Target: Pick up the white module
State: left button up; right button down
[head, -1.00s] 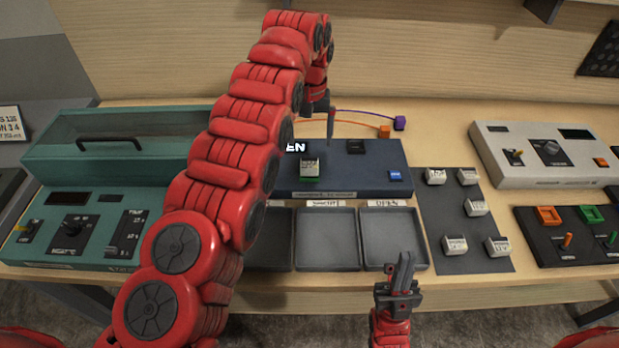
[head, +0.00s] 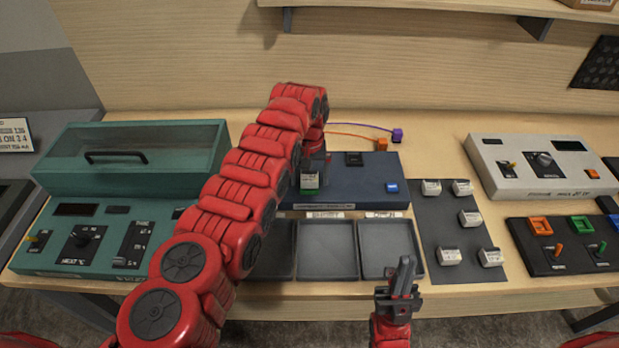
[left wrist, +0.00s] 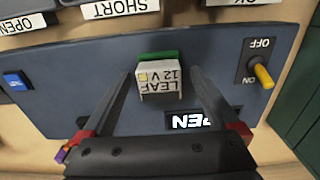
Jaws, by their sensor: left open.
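The white module (left wrist: 160,86), labelled LEAF 12 V, sits upright in a green-edged socket on the dark blue console (left wrist: 85,70). It also shows in the head view (head: 310,181), just below my left arm's end. My left gripper (left wrist: 162,74) is open, with one finger on each side of the module and a gap on both sides. In the head view its fingers are mostly hidden by my arm. My right gripper (head: 403,276) is in front of the trays, far from the module; its finger gap cannot be made out.
Grey trays (head: 388,249) line the console's front. Several white modules (head: 470,218) stand on a dark mat (head: 440,205) to the right. A toggle switch (left wrist: 263,76) is beside the socket. A teal case (head: 130,160) stands left, a white device (head: 540,165) right.

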aim_at(312, 182)
pick_arm(q)
grip_shut()
dwell(0.4)
jog(key=shift+r+p, duration=0.35)
jog(key=shift+r, duration=0.25)
notch_tip(312, 182, up, 3)
jog(key=shift+w+f+p, duration=0.1)
jog(key=shift+p, duration=0.3)
jog(key=p, duration=0.1)
jog(key=s+p, duration=0.1)
jog(key=p, duration=0.1)
jog(key=s+p, duration=0.1)
jog(key=p, duration=0.1)
jog(key=shift+d+r, duration=0.25)
jog(key=shift+d, duration=0.1)
jog(key=s+d+p, duration=0.4)
jog(key=s+p, duration=0.4)
jog(key=s, duration=0.5)
jog(key=shift+d+r, duration=0.2)
jog(key=shift+d, duration=0.2)
